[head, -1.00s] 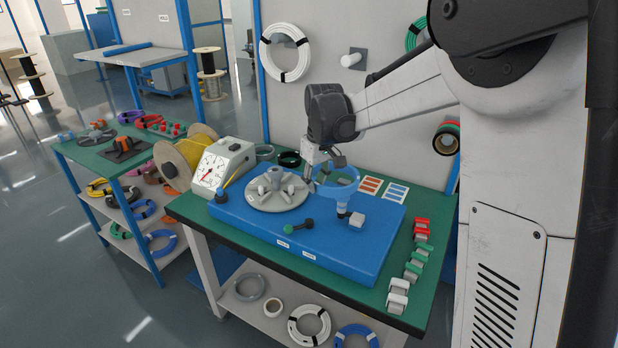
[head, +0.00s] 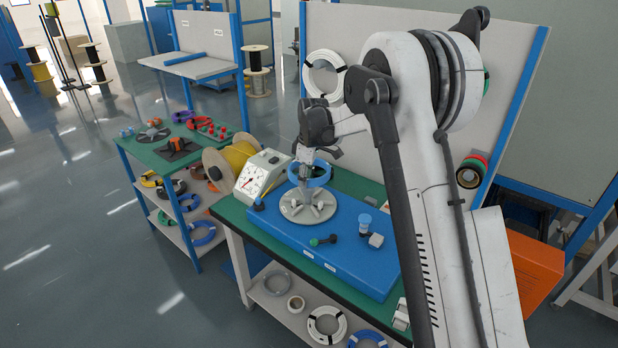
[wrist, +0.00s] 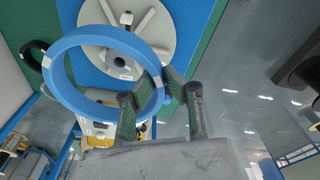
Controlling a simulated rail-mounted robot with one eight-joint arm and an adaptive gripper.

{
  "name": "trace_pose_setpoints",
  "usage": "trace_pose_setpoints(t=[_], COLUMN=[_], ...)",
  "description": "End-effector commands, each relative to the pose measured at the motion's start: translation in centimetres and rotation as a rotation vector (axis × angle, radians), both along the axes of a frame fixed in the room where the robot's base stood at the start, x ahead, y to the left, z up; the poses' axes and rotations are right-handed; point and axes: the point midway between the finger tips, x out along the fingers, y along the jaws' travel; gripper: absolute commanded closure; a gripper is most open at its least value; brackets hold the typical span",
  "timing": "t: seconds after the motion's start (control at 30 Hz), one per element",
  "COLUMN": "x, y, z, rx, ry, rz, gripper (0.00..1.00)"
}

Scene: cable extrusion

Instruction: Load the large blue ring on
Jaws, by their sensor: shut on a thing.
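The large blue ring (head: 321,181) is held above the grey spoked disc (head: 294,211), which lies flat on the blue base (head: 345,253). My gripper (head: 305,168) is shut on the ring's wall, on one side of it. In the wrist view, the fingers of my gripper (wrist: 158,98) pinch the ring (wrist: 68,95) at its right side. The disc's hub (wrist: 120,62) shows through the ring's opening. The ring looks apart from the disc, but the exact gap is hard to tell. The head view shows part of the ring covering the post above the disc.
A white dial gauge (head: 262,176) stands left of the disc. A green-and-black handle (head: 323,241) and a small blue post (head: 365,224) with a white block (head: 376,240) sit on the base. Its front middle is mostly clear. My arm hides the right side of the table.

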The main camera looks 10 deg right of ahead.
Motion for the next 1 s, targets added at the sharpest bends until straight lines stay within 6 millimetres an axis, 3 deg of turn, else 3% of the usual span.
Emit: trace_pose_setpoints(t=[0.27,0.73,1.0], x=[0.6,0.5,0.5], y=[0.1,0.1,0.1], z=[-0.5,-4.0,-4.4], rx=[0.001,0.001,0.001], ry=[-0.001,0.000,0.000], rz=[0.036,0.034,0.034], gripper=[1.00,1.00,1.00])
